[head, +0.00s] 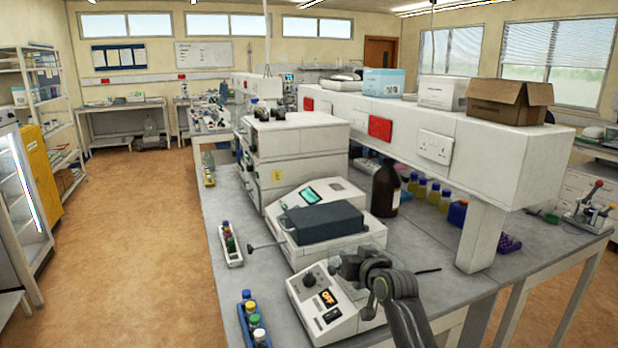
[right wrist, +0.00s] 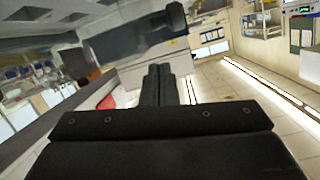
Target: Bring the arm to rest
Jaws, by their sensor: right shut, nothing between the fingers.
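My right arm comes in from the bottom right of the head view, over the front of the bench (head: 285,321). Its dark wrist and right gripper (head: 350,265) are in front of a white bench machine with a dark block on top (head: 325,223). The fingertips are hard to make out there, and I cannot tell whether they touch the machine. In the right wrist view the two black fingers of the right gripper (right wrist: 160,84) lie together, shut, with nothing between them. My left gripper is not in view.
Racks of coloured-capped vials (head: 230,246) line the bench's left edge. A brown bottle (head: 385,188) and a white overhead shelf (head: 470,150) stand behind. The floor at left is clear.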

